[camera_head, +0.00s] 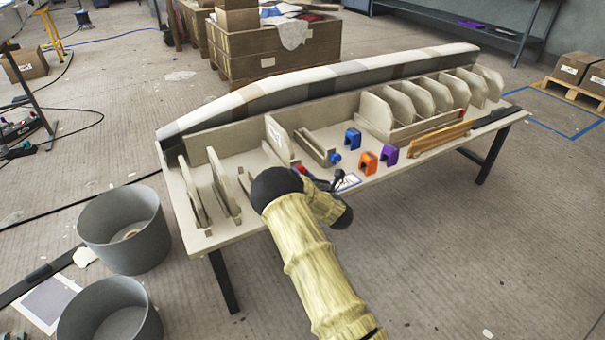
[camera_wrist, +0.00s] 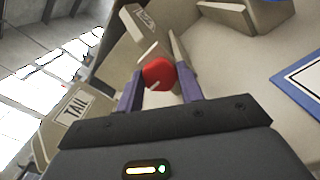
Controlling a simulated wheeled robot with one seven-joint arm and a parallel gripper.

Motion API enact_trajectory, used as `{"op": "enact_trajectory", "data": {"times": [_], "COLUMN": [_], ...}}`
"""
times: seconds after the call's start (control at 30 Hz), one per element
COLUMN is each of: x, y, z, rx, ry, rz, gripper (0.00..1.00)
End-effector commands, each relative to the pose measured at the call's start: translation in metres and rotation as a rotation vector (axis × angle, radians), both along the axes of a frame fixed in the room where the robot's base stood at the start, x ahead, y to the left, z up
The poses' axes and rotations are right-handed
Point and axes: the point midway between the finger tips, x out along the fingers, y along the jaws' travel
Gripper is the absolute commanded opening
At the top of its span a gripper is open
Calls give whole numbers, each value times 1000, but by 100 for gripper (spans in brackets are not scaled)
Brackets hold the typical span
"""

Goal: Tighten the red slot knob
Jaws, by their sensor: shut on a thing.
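The red slot knob (camera_wrist: 158,73) sits between the two fingers of my gripper (camera_wrist: 160,88) in the wrist view. My gripper is shut on the knob, with a purple-grey finger on each side. A slotted beige fixture (camera_wrist: 140,28) stands behind the knob. In the head view my arm reaches over the front of the beige mould table, and a small red spot (camera_head: 301,170) shows beside my wrist, partly hidden. A blue knob (camera_head: 335,158) is on the fixture to its right.
A beige block labelled TAIL (camera_wrist: 78,112) stands close to the left of my gripper. A blue-framed card (camera_wrist: 305,80) lies to the right. Blue (camera_head: 352,138), orange (camera_head: 367,162) and purple (camera_head: 389,154) blocks and a wooden strip (camera_head: 440,137) lie farther right on the table.

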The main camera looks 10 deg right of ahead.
Motion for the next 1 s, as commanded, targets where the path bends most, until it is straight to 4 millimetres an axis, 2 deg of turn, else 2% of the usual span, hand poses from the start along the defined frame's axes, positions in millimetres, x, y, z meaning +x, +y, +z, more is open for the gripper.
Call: {"op": "enact_trajectory", "data": {"times": [0.3, 0.33, 0.43, 0.77, 1.0], "x": [2, 2, 2, -1, -22], "y": [2, 2, 2, 0, -7], "z": [3, 3, 3, 1, 2], "rx": [4, 3, 3, 2, 2], "ry": [-6, -7, -6, -2, 1], "rz": [2, 2, 3, 1, -1], "gripper": [14, 39, 59, 59, 59]}}
